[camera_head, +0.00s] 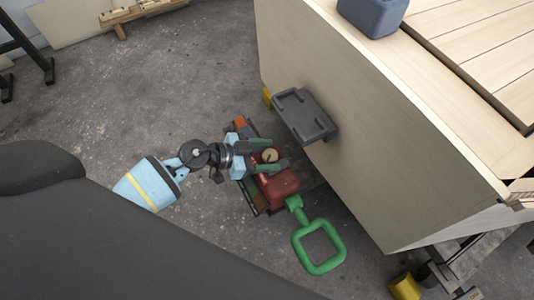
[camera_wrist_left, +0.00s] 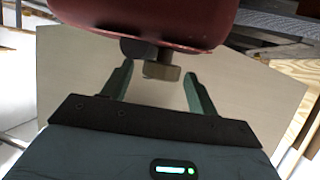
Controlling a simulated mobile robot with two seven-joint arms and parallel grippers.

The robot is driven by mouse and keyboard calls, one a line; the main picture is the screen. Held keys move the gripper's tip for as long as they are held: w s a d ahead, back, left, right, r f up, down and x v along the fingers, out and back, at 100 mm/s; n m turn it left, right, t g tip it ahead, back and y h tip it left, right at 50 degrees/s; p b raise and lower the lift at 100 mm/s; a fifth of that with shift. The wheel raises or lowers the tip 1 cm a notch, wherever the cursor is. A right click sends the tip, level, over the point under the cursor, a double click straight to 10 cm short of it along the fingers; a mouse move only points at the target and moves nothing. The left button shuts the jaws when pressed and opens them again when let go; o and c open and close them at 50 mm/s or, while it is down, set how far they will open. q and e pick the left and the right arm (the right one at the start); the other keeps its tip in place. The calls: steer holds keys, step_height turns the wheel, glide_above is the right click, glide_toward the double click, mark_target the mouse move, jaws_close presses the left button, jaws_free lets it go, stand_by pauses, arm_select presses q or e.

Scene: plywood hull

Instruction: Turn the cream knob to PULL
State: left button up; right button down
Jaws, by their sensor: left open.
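The cream knob (camera_head: 270,155) sits on a red-bodied device (camera_head: 282,182) with a green loop handle (camera_head: 318,262). My left gripper (camera_head: 278,154) is open, with one green finger on each side of the knob. In the left wrist view the knob (camera_wrist_left: 163,72) shows as a small tan block below the red body (camera_wrist_left: 150,18). It lies between the fingertips, with a gap visible on both sides. Any PULL marking is too small or hidden to read. My right gripper is out of view.
A plywood hull wall (camera_head: 350,130) stands close on the right, with a dark grey bracket (camera_head: 305,115) jutting out near the device. A blue-grey bin (camera_head: 372,12) sits on top of the hull.

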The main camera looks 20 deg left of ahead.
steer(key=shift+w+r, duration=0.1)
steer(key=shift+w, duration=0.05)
arm_select(q)
steer(key=c, duration=0.9)
steer(key=shift+c, duration=0.5)
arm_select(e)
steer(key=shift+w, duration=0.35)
